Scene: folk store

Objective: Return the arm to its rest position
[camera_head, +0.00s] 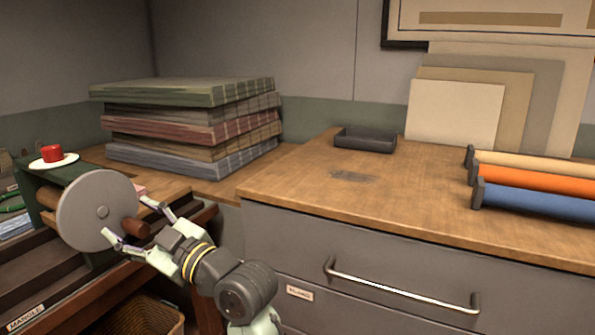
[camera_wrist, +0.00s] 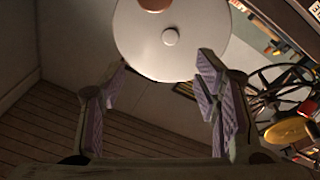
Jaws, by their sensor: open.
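My gripper (camera_head: 126,219) is open at the lower left of the head view, its two fingers pointing toward a round grey wheel (camera_head: 84,208). A brown knob (camera_head: 137,229) on the wheel's edge shows close to the fingers; whether they touch it I cannot tell. In the wrist view my gripper (camera_wrist: 160,63) has its fingers spread wide with nothing between the pads. The wheel (camera_wrist: 195,50) is ahead of the fingertips there, with the brown knob (camera_wrist: 155,4) at the top edge. My arm reaches in from the bottom of the head view.
A drawer cabinet (camera_head: 400,257) stands to the right, with a metal drawer handle (camera_head: 400,287). On its top are a dark tray (camera_head: 365,140) and fabric rolls (camera_head: 535,181). Folded plaid cloths (camera_head: 190,125) are stacked behind. A basket (camera_head: 140,318) sits below.

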